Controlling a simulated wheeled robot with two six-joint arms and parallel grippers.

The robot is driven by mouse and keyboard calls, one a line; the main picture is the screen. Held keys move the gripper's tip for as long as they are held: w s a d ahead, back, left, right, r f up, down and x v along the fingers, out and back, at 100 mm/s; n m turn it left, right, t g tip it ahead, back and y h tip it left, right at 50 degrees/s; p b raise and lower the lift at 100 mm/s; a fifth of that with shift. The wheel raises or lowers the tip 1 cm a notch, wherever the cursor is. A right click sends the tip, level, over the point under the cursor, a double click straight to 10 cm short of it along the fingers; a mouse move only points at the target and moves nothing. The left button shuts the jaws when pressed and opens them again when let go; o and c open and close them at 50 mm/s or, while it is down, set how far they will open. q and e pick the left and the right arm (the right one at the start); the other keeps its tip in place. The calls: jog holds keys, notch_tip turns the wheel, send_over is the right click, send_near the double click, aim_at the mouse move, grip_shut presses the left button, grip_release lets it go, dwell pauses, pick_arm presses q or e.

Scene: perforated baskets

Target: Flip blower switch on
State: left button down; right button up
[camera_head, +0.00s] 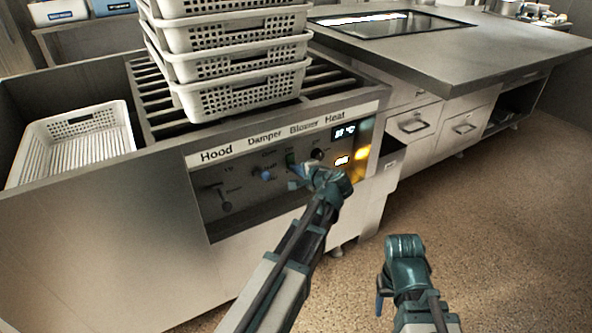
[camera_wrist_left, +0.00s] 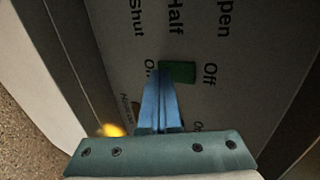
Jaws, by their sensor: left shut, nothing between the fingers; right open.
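The control panel (camera_head: 235,189) sits on the front of the machine, under the labels Hood, Damper, Blower and Heat. The green blower switch (camera_head: 290,159) is partly hidden by my left gripper in the head view. In the left wrist view the green switch (camera_wrist_left: 180,72) lies between the printed words On and Off. My left gripper (camera_head: 296,176) is shut and empty, with its blue fingertips (camera_wrist_left: 162,72) at the switch's On-side end. I cannot tell whether they touch it. My right gripper (camera_head: 381,298) is open and empty, low in front of the machine.
A damper knob (camera_head: 266,174), a heat knob (camera_head: 317,154) and a lit display (camera_head: 345,132) are close to the switch. Stacked white baskets (camera_head: 240,95) stand on the rack above. Another basket (camera_head: 112,142) lies at left. The floor at right is clear.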

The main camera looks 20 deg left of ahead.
jog(key=shift+f, duration=0.1)
dwell(0.3)
jog(key=shift+r+p, duration=0.8)
